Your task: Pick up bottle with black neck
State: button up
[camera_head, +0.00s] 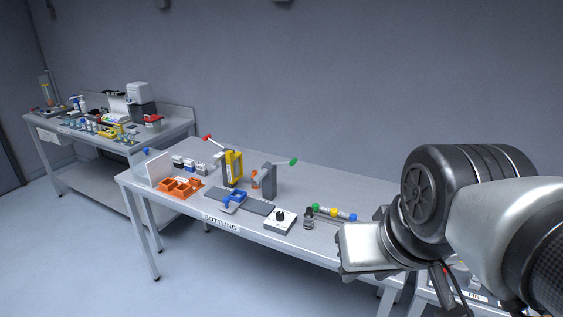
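I cannot clearly make out a bottle with a black neck. A small dark-topped object (308,218) stands upright near the front edge of the bottling table, to the right of the white knob box; it may be a bottle, but it is too small to tell. A small orange item (254,179) stands beside the grey post farther back. My gripper end (365,249) hangs at the right, in front of the table's right part, apart from these items in the picture. Its fingers cannot be made out, and my arm hides the area behind it.
The bottling table (325,243) also holds orange bins (180,187), a yellow unit (233,166), a grey post (269,181), a knob box (280,221) and a row of coloured pieces (334,213). A second crowded bench (175,133) stands at the back left.

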aim_at(308, 223)
jog(key=z, duration=0.25)
jog(key=i+j+z, duration=0.15)
jog(key=z, duration=0.2)
jog(key=i+j+z, duration=0.15)
jog(key=z, duration=0.2)
jog(key=i+j+z, duration=0.1)
jog(key=j+z, duration=0.2)
jog(key=i+j+z, duration=0.1)
jog(key=j, duration=0.5)
jog(key=i+j+z, duration=0.15)
jog(key=j, duration=0.45)
jog(key=i+j, duration=0.1)
jog(key=j, duration=0.2)
